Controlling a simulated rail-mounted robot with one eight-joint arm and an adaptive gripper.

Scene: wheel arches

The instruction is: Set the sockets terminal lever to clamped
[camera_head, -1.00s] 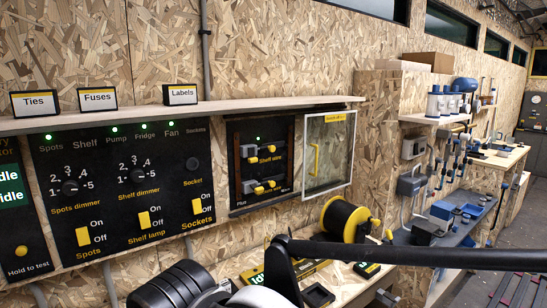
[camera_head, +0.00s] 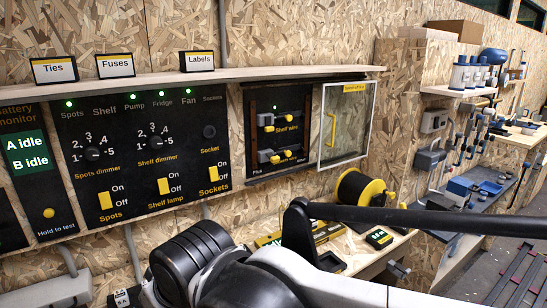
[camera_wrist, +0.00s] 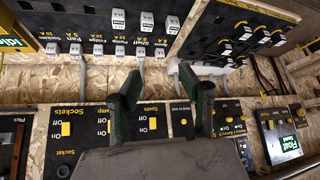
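The wrist view looks at the wall at a steep, turned angle, with its lettering upside down. A dark terminal panel at upper left (camera_wrist: 28,20) carries a row of small light terminals with grey wires. The leftmost, by a label that seems to read Sockets, is the likely sockets terminal (camera_wrist: 53,48). Its lever is too small to tell its position. My gripper (camera_wrist: 160,72) has two dark green fingers spread apart with nothing between them. It is right of the sockets terminal in that view. The head view shows my arm but neither the gripper nor the terminal row.
The switch panel (camera_head: 135,150) has a yellow sockets rocker switch (camera_head: 213,174). A clear hinged cover (camera_head: 347,125) stands open beside the shelf wire box (camera_head: 279,133). A shelf (camera_head: 290,73) with label cards juts out above. A black and yellow reel (camera_head: 360,190) sits on the bench.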

